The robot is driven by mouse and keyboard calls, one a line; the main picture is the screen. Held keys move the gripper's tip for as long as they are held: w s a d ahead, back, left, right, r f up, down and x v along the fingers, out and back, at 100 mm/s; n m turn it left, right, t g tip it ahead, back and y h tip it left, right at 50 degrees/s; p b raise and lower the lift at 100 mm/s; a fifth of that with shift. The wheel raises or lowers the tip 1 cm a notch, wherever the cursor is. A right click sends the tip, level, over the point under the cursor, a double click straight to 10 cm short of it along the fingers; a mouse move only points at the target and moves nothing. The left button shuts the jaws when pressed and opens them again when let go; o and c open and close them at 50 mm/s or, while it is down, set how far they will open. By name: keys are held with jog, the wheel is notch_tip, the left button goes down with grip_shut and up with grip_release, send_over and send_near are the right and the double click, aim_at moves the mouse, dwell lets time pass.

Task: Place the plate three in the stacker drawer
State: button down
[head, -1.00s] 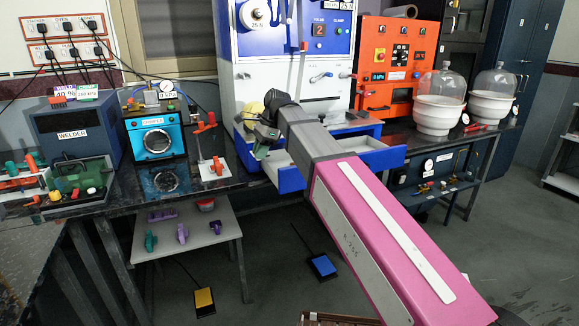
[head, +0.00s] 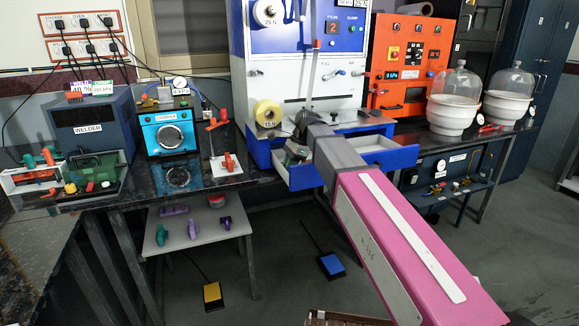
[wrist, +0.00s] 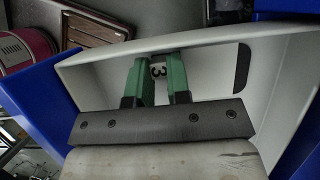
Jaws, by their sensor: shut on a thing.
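The stacker is the tall blue and white machine (head: 290,80) at centre back. In the wrist view the drawer's white wall (wrist: 205,50) surrounds my gripper (wrist: 158,80). The rest of the plate is hidden by the fingers and the dark gripper body. I cannot tell whether it touches the drawer floor. My arm hides the drawer's middle in the head view.
A yellow roll (head: 268,113) sits just left above the drawer. The blue crimper (head: 170,133) and the welder (head: 90,125) stand on the left bench. The orange machine (head: 405,65) and glass bell jars (head: 455,95) stand right. A brown slatted crate (wrist: 112,20) lies beyond the drawer.

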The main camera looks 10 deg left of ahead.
jog(key=shift+f, duration=0.1)
jog(key=c, duration=1.1)
grip_release()
jog(key=v, duration=1.2)
jog(key=shift+a, duration=0.1)
